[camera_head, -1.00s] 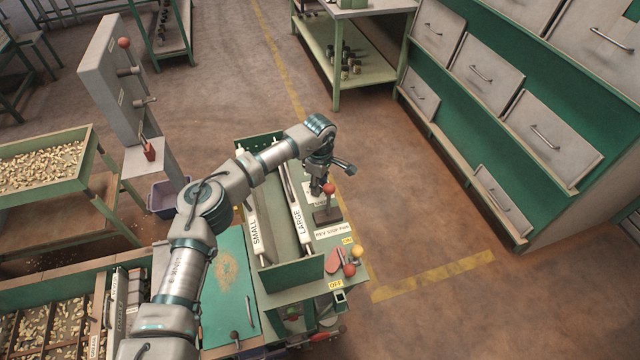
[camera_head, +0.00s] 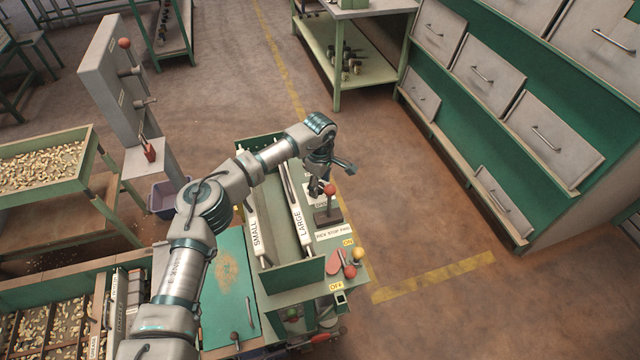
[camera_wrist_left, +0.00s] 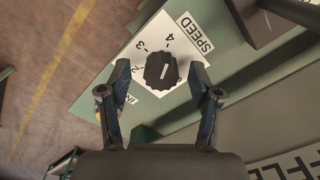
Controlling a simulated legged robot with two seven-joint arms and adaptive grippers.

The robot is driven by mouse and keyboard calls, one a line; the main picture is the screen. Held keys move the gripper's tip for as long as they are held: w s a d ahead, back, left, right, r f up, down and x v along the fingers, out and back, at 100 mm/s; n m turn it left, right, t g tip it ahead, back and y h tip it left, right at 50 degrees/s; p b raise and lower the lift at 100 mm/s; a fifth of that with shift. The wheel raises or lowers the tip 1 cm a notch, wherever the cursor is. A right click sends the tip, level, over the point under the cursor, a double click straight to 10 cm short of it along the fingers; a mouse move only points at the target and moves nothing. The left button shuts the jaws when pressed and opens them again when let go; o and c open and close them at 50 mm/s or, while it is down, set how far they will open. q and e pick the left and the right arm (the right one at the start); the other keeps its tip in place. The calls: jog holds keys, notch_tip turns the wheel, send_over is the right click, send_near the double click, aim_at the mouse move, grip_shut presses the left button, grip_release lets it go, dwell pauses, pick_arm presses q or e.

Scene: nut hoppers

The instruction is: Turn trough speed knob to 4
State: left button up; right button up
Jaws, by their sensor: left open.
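The black speed knob (camera_wrist_left: 162,71) sits on a white dial plate (camera_wrist_left: 186,42) marked 2, 3, 4 and SPEED, on a green panel in the left wrist view. A pale line shows on the knob's face; I cannot tell exactly which number it marks. My left gripper (camera_wrist_left: 160,73) is open, with one finger on each side of the knob. Gaps show beside the knob, and depth is hard to judge. In the head view my left gripper (camera_head: 314,191) is over the far right part of the trough machine (camera_head: 292,276), and the knob is hidden there. My right gripper is not in view.
Red and yellow ball knobs (camera_head: 354,262) are near the ON and OFF labels. The trough's LARGE rail (camera_head: 299,222) runs beside my wrist. Open floor (camera_head: 420,225) lies to the right.

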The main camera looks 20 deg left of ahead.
aim_at(320, 185)
pick_arm(q)
notch_tip(320, 185, up, 11)
jog(key=shift+r, duration=0.15)
jog(key=shift+w, duration=0.1)
dwell(0.5)
